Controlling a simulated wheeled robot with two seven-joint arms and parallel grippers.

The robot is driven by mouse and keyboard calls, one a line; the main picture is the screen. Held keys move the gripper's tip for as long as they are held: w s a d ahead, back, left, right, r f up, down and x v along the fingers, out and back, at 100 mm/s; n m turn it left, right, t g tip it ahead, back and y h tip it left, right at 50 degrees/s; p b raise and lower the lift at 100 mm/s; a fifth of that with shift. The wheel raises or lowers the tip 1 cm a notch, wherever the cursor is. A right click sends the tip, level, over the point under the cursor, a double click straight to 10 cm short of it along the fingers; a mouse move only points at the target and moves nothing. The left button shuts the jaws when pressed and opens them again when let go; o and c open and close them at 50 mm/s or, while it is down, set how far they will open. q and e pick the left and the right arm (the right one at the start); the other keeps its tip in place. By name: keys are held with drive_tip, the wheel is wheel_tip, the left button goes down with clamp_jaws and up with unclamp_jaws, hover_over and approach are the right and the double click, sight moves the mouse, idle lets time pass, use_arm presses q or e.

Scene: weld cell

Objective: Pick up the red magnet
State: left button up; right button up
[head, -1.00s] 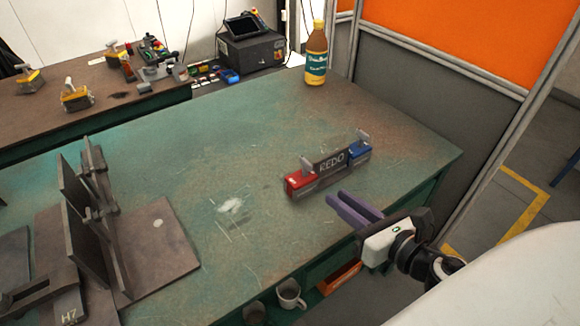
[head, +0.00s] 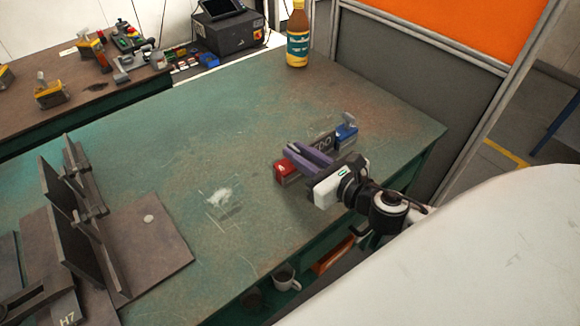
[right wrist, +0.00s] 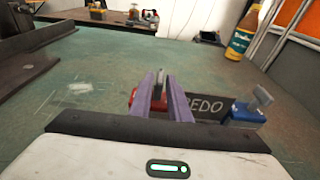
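The red magnet (head: 284,172) lies at the left end of a dark plate lettered REDO (head: 322,143) on the green table. A blue magnet (head: 346,133) sits at the plate's right end. My right gripper (head: 284,151) is over the red magnet. In the right wrist view its purple fingers (right wrist: 160,76) are apart, one on each side of the magnet's grey handle (right wrist: 158,92), with a little space left. The fingers hide part of the red body (right wrist: 133,97). My left gripper is not in view.
A bottle (head: 298,35) stands at the table's back edge. A dark metal fixture (head: 80,225) fills the table's left side. A mug (head: 284,277) sits below the front edge.

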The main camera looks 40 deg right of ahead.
drive_tip(key=shift+x, duration=1.05)
drive_tip(key=shift+s, duration=0.1)
clamp_jaws()
idle(0.4)
drive_tip(key=shift+r, duration=0.2)
